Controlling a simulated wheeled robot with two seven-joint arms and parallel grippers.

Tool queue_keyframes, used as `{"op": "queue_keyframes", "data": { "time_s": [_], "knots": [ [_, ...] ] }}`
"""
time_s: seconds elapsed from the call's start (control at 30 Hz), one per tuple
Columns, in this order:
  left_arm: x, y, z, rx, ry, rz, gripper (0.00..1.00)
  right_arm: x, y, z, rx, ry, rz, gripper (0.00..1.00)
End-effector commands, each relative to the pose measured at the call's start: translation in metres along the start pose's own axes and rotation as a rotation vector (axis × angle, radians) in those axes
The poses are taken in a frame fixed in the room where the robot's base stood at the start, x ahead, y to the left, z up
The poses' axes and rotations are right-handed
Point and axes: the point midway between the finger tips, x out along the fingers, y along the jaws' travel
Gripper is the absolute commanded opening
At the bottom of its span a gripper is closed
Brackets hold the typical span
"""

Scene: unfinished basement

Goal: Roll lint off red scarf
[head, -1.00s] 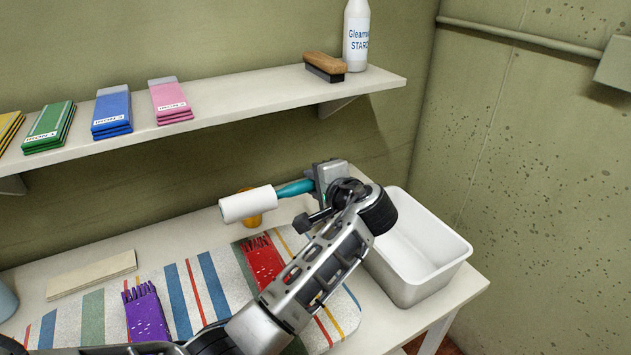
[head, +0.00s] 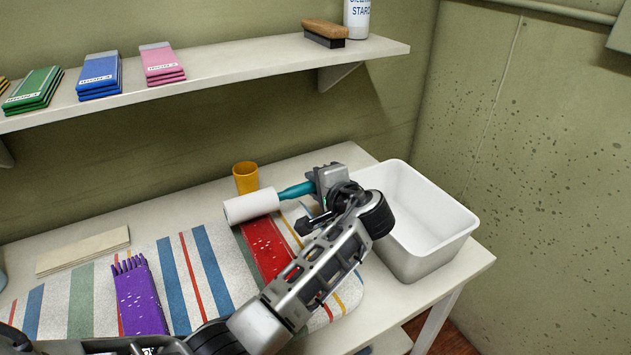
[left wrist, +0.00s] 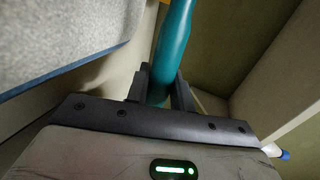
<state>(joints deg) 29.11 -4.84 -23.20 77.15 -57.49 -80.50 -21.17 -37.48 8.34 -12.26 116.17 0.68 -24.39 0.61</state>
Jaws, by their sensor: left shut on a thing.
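The red scarf (head: 266,250) lies on the striped board (head: 208,275), with pale specks of lint on it. My left arm hides its nearer part. My left gripper (head: 316,186) is shut on the teal handle of the lint roller (head: 252,205). The roller's white cylinder is over the scarf's far fringed end; I cannot tell whether it touches. In the left wrist view the teal handle (left wrist: 173,50) runs up between the two fingers. My right gripper is not in view.
A purple scarf (head: 141,303) with specks lies on the board to the left. An orange cup (head: 246,178) stands behind the roller. A white bin (head: 437,240) is right of my gripper.

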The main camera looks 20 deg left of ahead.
Motion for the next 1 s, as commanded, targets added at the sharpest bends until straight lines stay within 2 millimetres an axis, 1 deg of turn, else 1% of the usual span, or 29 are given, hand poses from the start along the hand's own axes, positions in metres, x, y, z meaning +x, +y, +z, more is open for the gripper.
{"op": "queue_keyframes", "data": {
  "time_s": [0.57,1.0],
  "knots": [
    [0.0001,0.0004,-0.0001,0.001,0.0,0.0,0.0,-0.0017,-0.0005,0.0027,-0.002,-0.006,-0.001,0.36],
    [0.0031,0.0083,-0.0001,0.002,0.0,0.0,0.0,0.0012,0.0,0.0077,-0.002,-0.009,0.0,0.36]
  ]
}}
